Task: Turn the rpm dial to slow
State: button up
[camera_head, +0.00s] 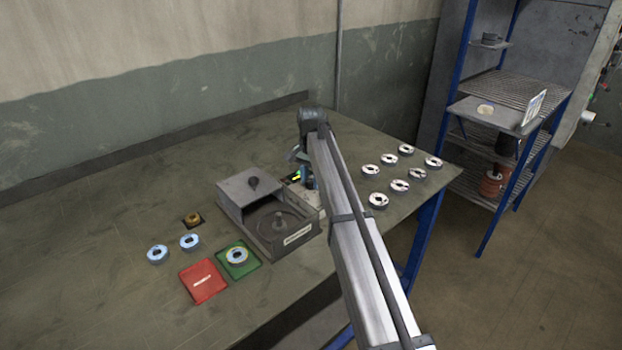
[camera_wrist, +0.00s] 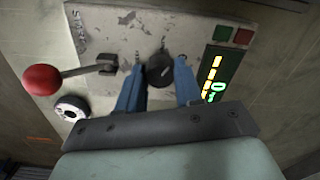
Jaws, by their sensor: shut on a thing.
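The rpm dial (camera_wrist: 159,71) is a round black knob on a worn pale control panel (camera_wrist: 110,50), with a small light mark on its face. My gripper (camera_wrist: 160,64) has its two blue fingers on either side of the knob and is shut on it. Small dark markings lie on the panel above the knob, but they are too small to read. In the head view my gripper (camera_head: 306,178) is at the panel (camera_head: 311,199) beside the grey machine, and my arm hides most of the panel and the dial.
Left of the dial are a red-ball lever (camera_wrist: 42,79) and a white ring-shaped part (camera_wrist: 72,108). Right are a green button (camera_wrist: 222,33), a red button (camera_wrist: 243,37) and a lit display (camera_wrist: 215,80). A grey machine (camera_head: 262,208) stands beside the panel; several discs (camera_head: 400,186) lie to the right.

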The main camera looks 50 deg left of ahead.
aim_at(311, 180)
jog(key=n, duration=0.5)
jog(key=shift+n, duration=0.4)
dwell(0.3)
jog(key=o, duration=1)
jog(key=shift+o, duration=0.2)
notch_tip(311, 180, up, 14)
jog(key=shift+f, duration=0.1)
